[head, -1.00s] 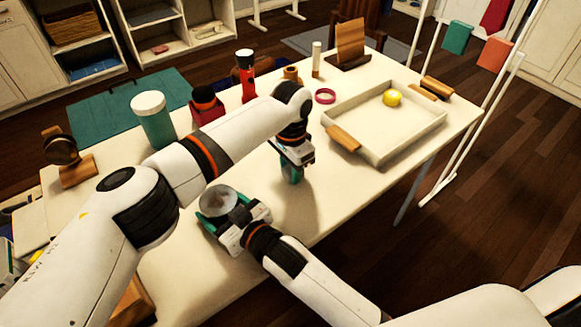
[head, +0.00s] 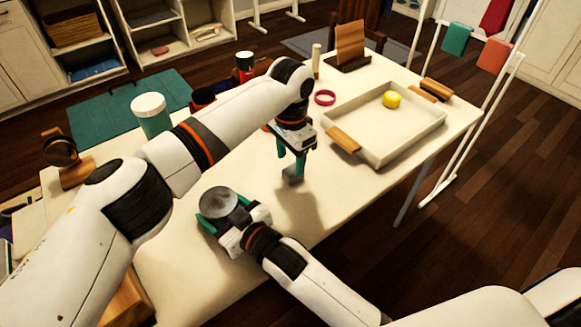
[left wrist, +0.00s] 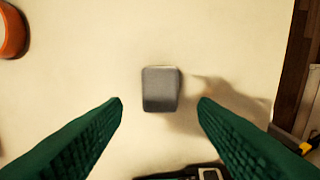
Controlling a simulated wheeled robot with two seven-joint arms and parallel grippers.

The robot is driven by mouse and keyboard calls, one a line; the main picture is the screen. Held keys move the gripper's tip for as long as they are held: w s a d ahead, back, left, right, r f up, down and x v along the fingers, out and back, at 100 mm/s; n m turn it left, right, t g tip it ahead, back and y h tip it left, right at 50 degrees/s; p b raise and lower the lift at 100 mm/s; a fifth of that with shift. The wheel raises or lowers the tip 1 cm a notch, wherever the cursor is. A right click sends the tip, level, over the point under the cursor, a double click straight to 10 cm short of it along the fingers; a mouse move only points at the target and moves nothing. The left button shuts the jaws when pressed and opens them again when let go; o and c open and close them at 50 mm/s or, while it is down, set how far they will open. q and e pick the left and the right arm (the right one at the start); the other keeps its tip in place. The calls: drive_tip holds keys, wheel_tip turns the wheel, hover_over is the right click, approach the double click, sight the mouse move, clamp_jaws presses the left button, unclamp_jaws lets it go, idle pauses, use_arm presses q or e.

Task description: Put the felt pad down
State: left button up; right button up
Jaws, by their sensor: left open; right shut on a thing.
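The felt pad is a small grey block (left wrist: 160,90) on the cream table top, between and beyond my left fingertips in the left wrist view. It also shows in the head view (head: 291,176), just under the left gripper. My left gripper (head: 290,164) is open, with its green fingers apart and clear of the pad on both sides in the left wrist view (left wrist: 161,102). My right gripper (head: 226,212) is shut on a round grey disc-like thing (head: 218,202) low over the near part of the table.
A white tray (head: 372,156) with wooden handles holds a yellow round thing (head: 392,99). A white-lidded teal jar (head: 151,115) and a red bottle (head: 245,68) stand at the back. Bare table lies right of the pad.

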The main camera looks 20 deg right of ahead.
use_arm(q)
wheel_tip(320, 180, up, 8)
drive_tip(key=shift+f, duration=0.25)
drive_tip(key=shift+o, duration=0.5)
drive_tip(key=shift+f, duration=0.1)
drive_tip(key=t+h, duration=0.1)
drive_tip(key=h, duration=0.3)
approach(291, 170)
drive_tip(key=f, duration=0.4)
drive_tip(key=shift+s+d+f, duration=0.2)
drive_tip(key=shift+d+f, duration=0.1)
drive_tip(key=shift+d, duration=0.1)
drive_tip(key=shift+w+d+x, duration=0.1)
drive_tip(key=shift+d+x, duration=0.05)
drive_tip(key=shift+x, duration=0.75)
drive_tip(key=shift+w+d+x, duration=0.1)
drive_tip(key=shift+w+x, duration=0.05)
drive_tip(key=shift+x, duration=0.75)
drive_tip(key=shift+w+d+x, duration=0.1)
drive_tip(key=shift+d+x, duration=0.05)
drive_tip(key=shift+x, duration=0.75)
drive_tip(key=shift+r, duration=0.2)
